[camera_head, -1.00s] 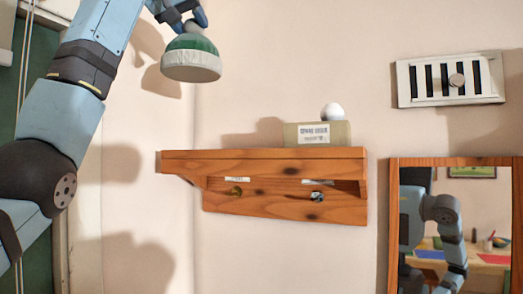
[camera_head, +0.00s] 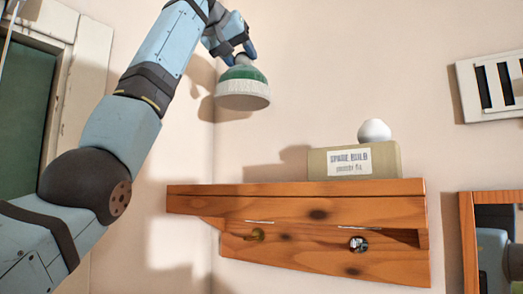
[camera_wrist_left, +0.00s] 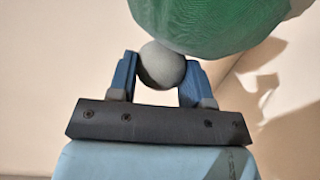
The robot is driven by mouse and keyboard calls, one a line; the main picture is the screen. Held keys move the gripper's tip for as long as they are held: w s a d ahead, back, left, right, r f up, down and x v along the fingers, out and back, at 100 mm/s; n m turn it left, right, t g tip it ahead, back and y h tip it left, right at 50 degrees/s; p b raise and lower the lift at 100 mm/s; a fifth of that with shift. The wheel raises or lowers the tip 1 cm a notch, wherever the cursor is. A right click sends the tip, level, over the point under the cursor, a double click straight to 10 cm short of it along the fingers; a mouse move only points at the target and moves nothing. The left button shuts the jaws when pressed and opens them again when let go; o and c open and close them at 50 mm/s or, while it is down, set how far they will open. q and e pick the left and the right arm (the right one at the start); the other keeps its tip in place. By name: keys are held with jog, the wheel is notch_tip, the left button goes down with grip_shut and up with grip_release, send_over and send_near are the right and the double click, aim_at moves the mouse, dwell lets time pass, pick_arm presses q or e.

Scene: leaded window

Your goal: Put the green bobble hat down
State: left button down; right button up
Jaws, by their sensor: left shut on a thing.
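The green bobble hat (camera_head: 242,88) has a green crown and a pale brim. It hangs in the air above and left of the wooden wall shelf (camera_head: 300,202), brim down. My left gripper (camera_head: 238,60) is shut on its bobble at the top. In the left wrist view the grey bobble (camera_wrist_left: 162,66) sits between the two blue fingers of the left gripper (camera_wrist_left: 160,82), with the green knit of the hat (camera_wrist_left: 210,22) beyond. My right gripper does not show.
A box labelled as a spare bulb (camera_head: 354,160) with a white round thing (camera_head: 374,131) on top stands on the shelf's right part. The shelf top left of it looks clear. Two knobs (camera_head: 358,244) show below. A mirror (camera_head: 495,245) and a vent (camera_head: 492,88) are at right.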

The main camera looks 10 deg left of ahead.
aim_at(229, 73)
pick_arm(q)
jog(key=f, duration=0.4)
jog(key=s+f, duration=0.1)
jog(key=f, duration=0.1)
jog(key=shift+a+f+b, duration=0.35)
jog(key=shift+f, duration=0.05)
notch_tip(229, 73, down, 11)
jog(key=shift+w+d+f+p, duration=0.15)
jog(key=shift+w+f+p, duration=0.1)
jog(key=shift+p, duration=0.2)
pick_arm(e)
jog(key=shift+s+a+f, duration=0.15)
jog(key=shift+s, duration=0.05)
